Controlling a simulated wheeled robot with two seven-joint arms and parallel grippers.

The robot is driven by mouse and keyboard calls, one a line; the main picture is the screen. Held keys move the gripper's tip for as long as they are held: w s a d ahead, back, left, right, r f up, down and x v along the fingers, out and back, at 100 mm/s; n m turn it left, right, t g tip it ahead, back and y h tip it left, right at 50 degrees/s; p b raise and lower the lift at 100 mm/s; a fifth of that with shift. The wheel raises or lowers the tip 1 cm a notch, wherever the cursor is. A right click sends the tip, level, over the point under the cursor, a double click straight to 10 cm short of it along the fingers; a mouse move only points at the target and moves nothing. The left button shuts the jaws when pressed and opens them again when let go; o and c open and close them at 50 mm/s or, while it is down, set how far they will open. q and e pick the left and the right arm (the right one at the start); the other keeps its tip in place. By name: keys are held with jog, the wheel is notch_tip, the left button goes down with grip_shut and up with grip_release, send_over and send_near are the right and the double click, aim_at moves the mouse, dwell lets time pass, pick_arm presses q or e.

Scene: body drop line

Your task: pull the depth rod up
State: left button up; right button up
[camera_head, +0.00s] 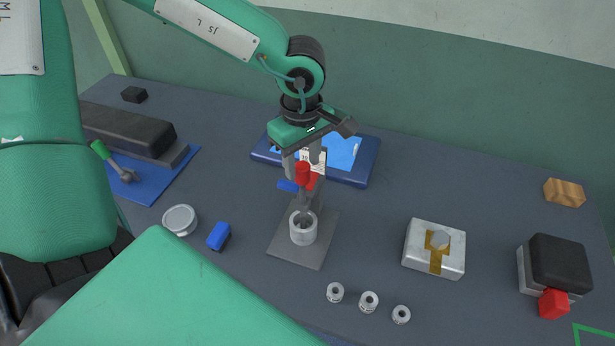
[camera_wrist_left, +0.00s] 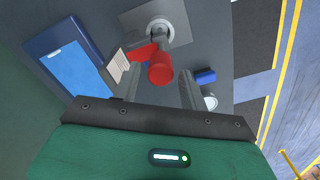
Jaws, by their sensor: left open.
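The depth rod has a red knob (camera_head: 302,172) on top. It stands over a grey metal cup (camera_head: 303,232) on a flat grey base plate (camera_head: 290,250). In the left wrist view the round red knob (camera_wrist_left: 159,72) lies between the two fingers, with a red side piece and a pale tag beside it. My left gripper (camera_head: 304,166) points down from above, open, with a finger on each side of the knob. A gap shows on the right finger's side; contact on the left cannot be told. The rod's lower end is hidden in the cup.
A blue tablet (camera_head: 368,165) lies behind the stand. A blue block (camera_head: 219,236) and round tin (camera_head: 180,219) are to the left. Several small metal rings (camera_head: 369,301) lie in front. A silver box (camera_head: 420,262) and black block (camera_head: 560,260) stand right.

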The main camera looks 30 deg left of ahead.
pick_arm(q)
jog(key=c, duration=0.8)
jog(key=shift+r, duration=1.55)
dwell(0.3)
jog(key=o, duration=0.8)
